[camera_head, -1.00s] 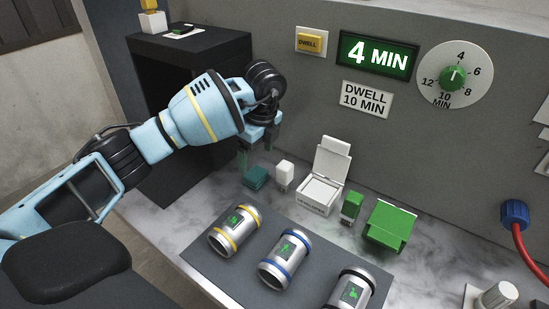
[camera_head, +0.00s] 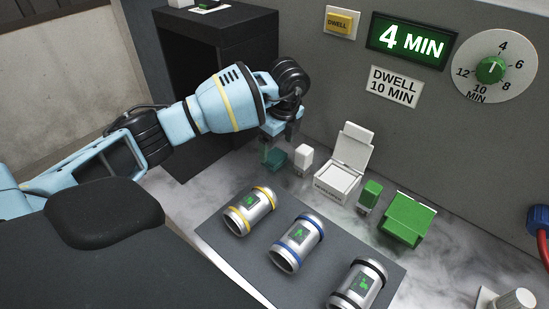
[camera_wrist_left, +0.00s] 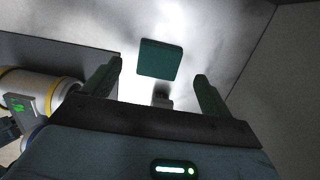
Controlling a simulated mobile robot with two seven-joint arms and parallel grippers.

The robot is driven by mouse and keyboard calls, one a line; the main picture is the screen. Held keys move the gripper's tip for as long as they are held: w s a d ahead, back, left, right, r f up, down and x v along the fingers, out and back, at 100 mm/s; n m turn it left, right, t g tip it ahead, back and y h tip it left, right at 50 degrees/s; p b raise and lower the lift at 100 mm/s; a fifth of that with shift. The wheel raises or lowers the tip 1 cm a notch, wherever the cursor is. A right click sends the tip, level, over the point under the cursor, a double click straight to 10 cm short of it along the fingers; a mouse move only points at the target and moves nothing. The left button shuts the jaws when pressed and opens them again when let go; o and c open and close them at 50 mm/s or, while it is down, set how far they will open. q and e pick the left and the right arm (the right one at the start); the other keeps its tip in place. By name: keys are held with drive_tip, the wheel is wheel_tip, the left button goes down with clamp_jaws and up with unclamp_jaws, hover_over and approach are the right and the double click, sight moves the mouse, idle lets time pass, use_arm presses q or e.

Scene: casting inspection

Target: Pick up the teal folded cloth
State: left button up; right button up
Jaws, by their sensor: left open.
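The teal folded cloth (camera_head: 276,160) is a small flat square on the marbled worktop, just below my left gripper (camera_head: 278,146) in the head view. In the left wrist view the cloth (camera_wrist_left: 160,59) shows beyond and between the two spread fingers of my left gripper (camera_wrist_left: 158,70). The gripper is open, with nothing between its fingers. The fingertips look close to the cloth; I cannot tell whether they touch it. One finger partly covers the cloth's left side in the head view. My right gripper is not in view.
A grey mat (camera_head: 268,260) in front carries three metal cylinders. A black cabinet (camera_head: 212,135) stands behind left.

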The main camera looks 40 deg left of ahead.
sight(275, 154)
use_arm(q)
drive_tip(key=shift+a+f, duration=0.15)
drive_tip(key=shift+f, duration=0.65)
drive_tip(key=shift+a+f, duration=0.15)
drive_tip(key=shift+f, duration=0.6)
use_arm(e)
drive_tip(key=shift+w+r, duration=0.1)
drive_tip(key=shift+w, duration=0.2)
use_arm(q)
drive_tip(key=c, duration=1.1)
drive_tip(key=shift+r, duration=0.2)
wheel_tip(275, 154, up, 10)
drive_tip(key=shift+f, duration=0.2)
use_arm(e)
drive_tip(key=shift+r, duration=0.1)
